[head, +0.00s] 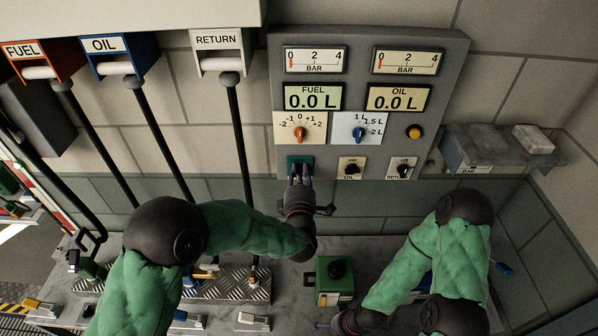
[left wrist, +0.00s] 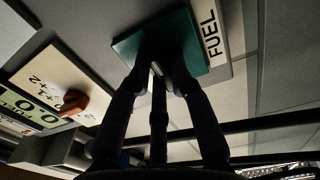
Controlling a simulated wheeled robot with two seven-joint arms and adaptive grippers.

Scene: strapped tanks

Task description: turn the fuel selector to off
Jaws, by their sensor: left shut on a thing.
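The fuel selector's green plate (head: 293,159) is at the lower left of the grey panel (head: 455,90), and it also shows in the left wrist view (left wrist: 130,44) beside a FUEL label (left wrist: 211,33). My left gripper (head: 300,174) reaches up to this plate. In the left wrist view its dark fingers (left wrist: 160,72) are closed together on the selector knob, which they mostly hide. The knob's direction cannot be read. My right gripper (head: 348,322) is low at the bottom edge, away from the panel, and its fingers are unclear.
The oil selector (head: 352,168) and return selector (head: 403,169) sit to the right on the panel. Above are an orange knob (head: 300,134), a blue knob (head: 358,134) and an amber button (head: 414,132). A green box (head: 335,280) stands on the bench below. Hoses hang at left.

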